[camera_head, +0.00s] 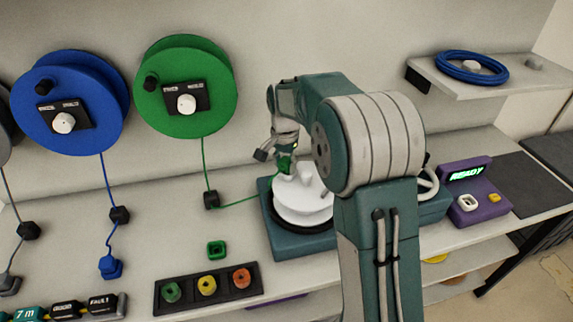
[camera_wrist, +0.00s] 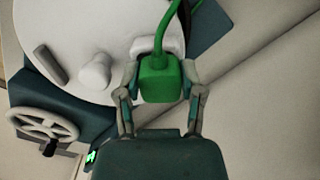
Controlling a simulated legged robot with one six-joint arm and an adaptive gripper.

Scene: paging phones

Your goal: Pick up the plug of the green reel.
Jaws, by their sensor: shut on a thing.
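The green reel (camera_head: 205,103) hangs on the back wall, left of centre. Its green cable runs down through a black block (camera_head: 211,199) and then right toward my gripper (camera_head: 282,165). In the wrist view my gripper (camera_wrist: 160,98) is shut on the green plug (camera_wrist: 160,80), with one finger on each side of it. The cable leaves the plug's far end. The plug is over the edge of a white round drum (camera_head: 303,205) on a teal base (camera_head: 275,238); I cannot tell if it touches. My arm hides part of the drum.
A blue reel (camera_head: 70,103) hangs to the left, its blue plug (camera_head: 110,266) on the bench. A green square socket (camera_head: 217,250) and a black tray (camera_head: 160,300) with coloured knobs lie in front. A purple READY box (camera_head: 480,208) stands right. A handwheel (camera_wrist: 45,123) sits beside the drum.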

